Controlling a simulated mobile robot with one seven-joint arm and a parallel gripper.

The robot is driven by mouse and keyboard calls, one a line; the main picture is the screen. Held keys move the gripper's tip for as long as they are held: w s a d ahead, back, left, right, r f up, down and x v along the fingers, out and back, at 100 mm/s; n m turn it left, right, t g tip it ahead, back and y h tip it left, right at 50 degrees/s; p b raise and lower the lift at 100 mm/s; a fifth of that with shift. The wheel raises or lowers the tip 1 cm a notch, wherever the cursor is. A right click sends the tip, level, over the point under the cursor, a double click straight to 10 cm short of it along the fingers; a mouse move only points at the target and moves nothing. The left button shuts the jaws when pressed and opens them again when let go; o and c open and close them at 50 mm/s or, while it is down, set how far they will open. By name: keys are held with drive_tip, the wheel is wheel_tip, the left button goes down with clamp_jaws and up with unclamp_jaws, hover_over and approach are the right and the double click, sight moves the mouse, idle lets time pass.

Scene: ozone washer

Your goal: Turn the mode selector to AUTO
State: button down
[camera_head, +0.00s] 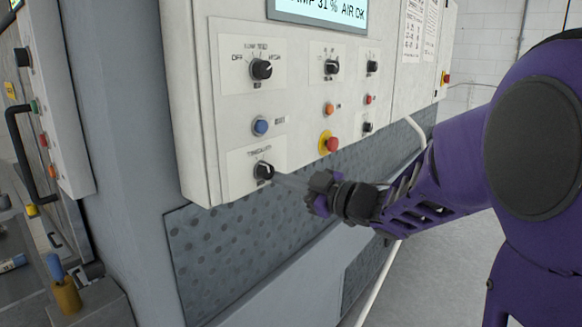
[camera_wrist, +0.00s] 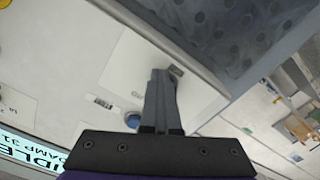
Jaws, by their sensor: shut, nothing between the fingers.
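The black selector knob (camera_head: 264,171) sits on a white label plate at the lower left of the control panel. The small print above it seems to read TIMED/AUTO, and its pointer direction is too small to tell. In the wrist view my gripper (camera_wrist: 164,73) points at the label plate (camera_wrist: 128,72). A dark piece at its tips may be the knob, which is mostly hidden by the fingers.
A blue button (camera_head: 261,127) is just above the knob, with another selector (camera_head: 261,69) higher up. A red button on a yellow collar (camera_head: 329,143) and more controls lie to the right. A perforated grey panel (camera_head: 240,250) is below. A display (camera_head: 325,12) tops the panel.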

drive_tip(key=shift+s+a, duration=0.15)
drive_tip(key=shift+a, duration=0.05)
drive_tip(key=shift+s+a+f+b, duration=0.1)
drive_tip(key=shift+s+a+b, duration=0.1)
drive_tip(key=shift+b, duration=0.1)
drive_tip(key=shift+d+f, duration=0.1)
drive_tip(key=v, duration=0.6)
drive_tip(key=shift+f, duration=0.35)
drive_tip(key=shift+w+d, duration=0.15)
drive_tip(key=shift+w, duration=0.05)
